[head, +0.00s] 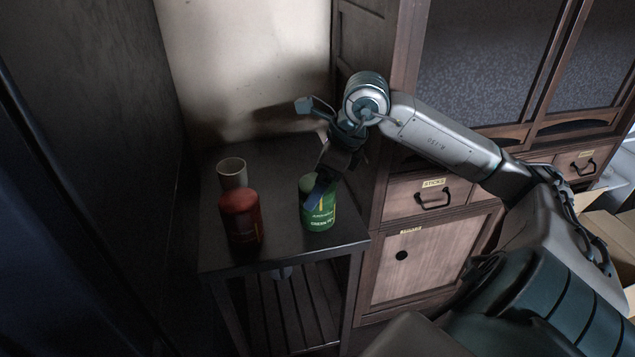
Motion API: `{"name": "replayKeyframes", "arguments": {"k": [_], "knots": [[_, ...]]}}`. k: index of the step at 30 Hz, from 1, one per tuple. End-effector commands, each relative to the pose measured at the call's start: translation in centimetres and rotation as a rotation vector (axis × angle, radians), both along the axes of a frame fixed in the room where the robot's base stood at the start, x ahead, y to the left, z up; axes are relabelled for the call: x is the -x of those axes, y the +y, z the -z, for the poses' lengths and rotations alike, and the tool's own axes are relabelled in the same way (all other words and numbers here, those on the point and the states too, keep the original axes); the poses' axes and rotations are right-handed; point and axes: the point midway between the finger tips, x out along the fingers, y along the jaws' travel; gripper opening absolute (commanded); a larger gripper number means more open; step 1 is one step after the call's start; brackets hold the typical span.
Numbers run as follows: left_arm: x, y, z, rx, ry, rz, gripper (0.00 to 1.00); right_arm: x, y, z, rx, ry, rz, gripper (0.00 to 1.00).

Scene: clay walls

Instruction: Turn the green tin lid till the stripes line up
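The green tin (320,218) stands upright on a small dark table, with pale lettering and a thin yellow stripe on its front. A bit of its darker green lid (306,182) shows at the upper left. My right gripper (322,183) comes down over the lid from the upper right, and one bluish finger crosses the front of the lid and upper tin. The other finger is hidden, so I cannot tell whether it grips the lid. The lid's stripe is not clear, so I cannot tell whether the stripes line up. My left gripper is out of view.
A red tin (240,217) stands left of the green one, with a grey-beige cup (232,173) behind it. The dark table (285,255) has free top between the tins. A wooden cabinet (400,205) with labelled drawers stands close on the right, a dark wall on the left.

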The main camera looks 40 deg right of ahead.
Motion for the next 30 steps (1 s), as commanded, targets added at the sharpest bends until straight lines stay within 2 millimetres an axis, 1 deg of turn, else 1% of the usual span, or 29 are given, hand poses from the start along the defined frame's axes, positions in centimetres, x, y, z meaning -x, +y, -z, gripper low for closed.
{"name": "replayKeyframes", "arguments": {"k": [1, 6, 16, 17, 21, 24, 30], "knots": [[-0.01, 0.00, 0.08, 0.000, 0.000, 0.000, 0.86, -0.15, 0.15, 0.45, -0.003, 0.000, 0.000, 0.95], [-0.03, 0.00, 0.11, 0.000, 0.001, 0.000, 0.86, -0.41, 0.33, 1.24, -0.001, 0.001, 0.001, 0.95], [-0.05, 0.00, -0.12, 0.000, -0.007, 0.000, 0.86, -0.47, 0.34, 1.43, 0.000, 0.001, 0.001, 0.95], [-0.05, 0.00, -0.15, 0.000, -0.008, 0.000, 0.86, -0.47, 0.34, 1.43, 0.000, 0.001, 0.001, 0.93], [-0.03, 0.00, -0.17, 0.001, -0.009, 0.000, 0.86, -0.47, 0.34, 1.43, 0.000, 0.001, 0.001, 0.65], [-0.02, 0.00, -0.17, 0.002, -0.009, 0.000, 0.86, -0.47, 0.34, 1.42, 0.000, 0.001, 0.001, 0.47], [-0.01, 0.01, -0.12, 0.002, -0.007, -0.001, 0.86, -0.48, 0.35, 1.39, 0.000, 0.001, 0.001, 0.47]]}}
